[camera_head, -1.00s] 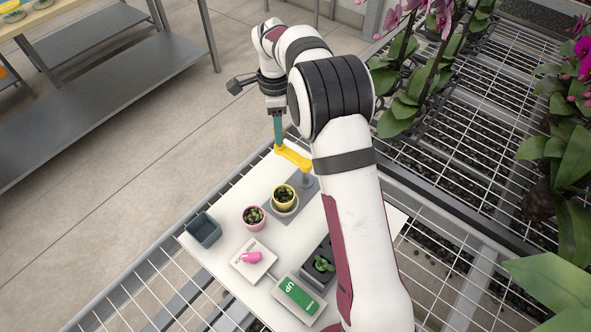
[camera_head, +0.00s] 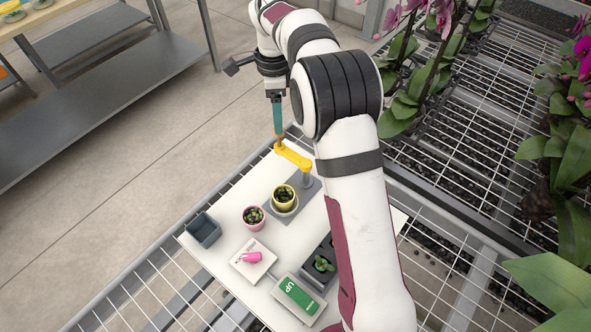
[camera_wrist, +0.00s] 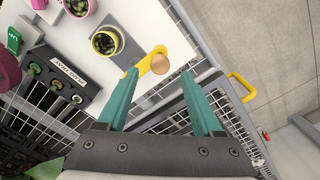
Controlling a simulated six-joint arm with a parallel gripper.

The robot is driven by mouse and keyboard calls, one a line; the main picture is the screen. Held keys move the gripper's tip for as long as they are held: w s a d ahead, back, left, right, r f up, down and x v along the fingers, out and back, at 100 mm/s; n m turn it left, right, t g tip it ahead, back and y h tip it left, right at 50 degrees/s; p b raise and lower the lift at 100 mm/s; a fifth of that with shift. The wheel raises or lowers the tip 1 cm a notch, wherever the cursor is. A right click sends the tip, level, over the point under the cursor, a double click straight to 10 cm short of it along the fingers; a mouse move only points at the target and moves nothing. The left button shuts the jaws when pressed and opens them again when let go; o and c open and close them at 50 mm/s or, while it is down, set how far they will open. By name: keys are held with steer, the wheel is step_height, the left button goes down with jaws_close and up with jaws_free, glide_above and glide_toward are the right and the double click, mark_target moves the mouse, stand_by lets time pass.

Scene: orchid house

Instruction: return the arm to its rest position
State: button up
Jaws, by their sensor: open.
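My gripper (camera_head: 278,131) hangs above the wooden knob at the end of a yellow arm (camera_head: 294,157) on a post. Its two teal fingers (camera_wrist: 160,72) are spread apart in the wrist view, with nothing held between them. The round knob (camera_wrist: 160,65) shows just past the fingertips, roughly midway between them in that picture. The yellow arm's post rises from a grey base (camera_head: 304,189). A yellow pot (camera_head: 284,198) with a small plant stands on that base. My arm covers part of the board's right side.
The white board (camera_head: 210,263) also carries a pink pot (camera_head: 253,217), an empty-looking grey bin (camera_head: 204,230), a pink object (camera_head: 251,257) on a pale pad, a green UP card (camera_head: 298,296) and a dark tray (camera_head: 309,273). Orchids (camera_head: 400,95) stand right of my arm. Open floor lies left.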

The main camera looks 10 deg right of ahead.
steer(key=shift+r, duration=1.2)
steer(key=s+d+r+n+y, duration=0.15)
steer(key=s+r+n, duration=0.25)
steer(key=s, duration=0.6)
steer(key=s+d+r+n+h, duration=0.1)
steer(key=s+d+r+n, duration=0.2)
steer(key=s, duration=0.8)
steer(key=s+f+n, duration=0.2)
steer(key=s, duration=0.6)
steer(key=s+f+n+y, duration=0.1)
steer(key=s+f+n, duration=0.2)
steer(key=s, duration=0.4)
steer(key=shift+s+d, duration=0.3)
steer(key=shift+s, duration=0.05)
